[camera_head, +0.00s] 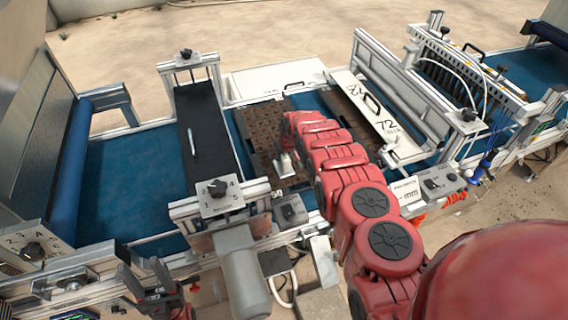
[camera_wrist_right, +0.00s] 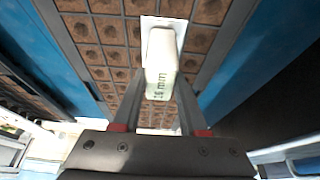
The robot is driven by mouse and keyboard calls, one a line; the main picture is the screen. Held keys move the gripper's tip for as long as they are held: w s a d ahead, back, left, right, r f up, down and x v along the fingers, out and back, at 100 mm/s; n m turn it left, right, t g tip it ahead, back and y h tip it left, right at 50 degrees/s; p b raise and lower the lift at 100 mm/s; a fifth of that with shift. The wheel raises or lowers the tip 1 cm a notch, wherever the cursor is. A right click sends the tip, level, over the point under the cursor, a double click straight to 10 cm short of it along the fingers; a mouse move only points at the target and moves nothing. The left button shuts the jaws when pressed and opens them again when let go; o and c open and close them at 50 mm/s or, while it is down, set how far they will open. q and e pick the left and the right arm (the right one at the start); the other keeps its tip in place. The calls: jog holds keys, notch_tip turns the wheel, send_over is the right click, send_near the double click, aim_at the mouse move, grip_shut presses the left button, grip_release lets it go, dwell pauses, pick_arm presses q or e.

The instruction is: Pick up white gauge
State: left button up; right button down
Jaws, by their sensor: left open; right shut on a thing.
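The white gauge (camera_wrist_right: 161,62) is a small white block marked "16 mm". In the right wrist view it sits between the fingers of my right gripper (camera_wrist_right: 158,100), which is shut on it. In the head view the gauge (camera_head: 286,165) shows as a small pale piece under my right gripper (camera_head: 287,153), over the brown cell tray (camera_head: 262,116). I cannot tell whether it touches the tray. My left gripper (camera_head: 143,277) is open and empty at the lower left, near the front edge of the machine.
A black cross unit (camera_head: 205,135) with a small white piece (camera_head: 191,138) on it spans the blue belt (camera_head: 125,185) left of the tray. A white panel marked 72 (camera_head: 372,108) and a metal frame (camera_head: 405,95) stand to the right. A grey motor (camera_head: 243,275) juts out in front.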

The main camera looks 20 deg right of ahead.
jog(key=shift+s+f, duration=0.15)
jog(key=shift+s, duration=0.1)
jog(key=shift+w+r, duration=0.1)
jog(key=shift+r, duration=0.15)
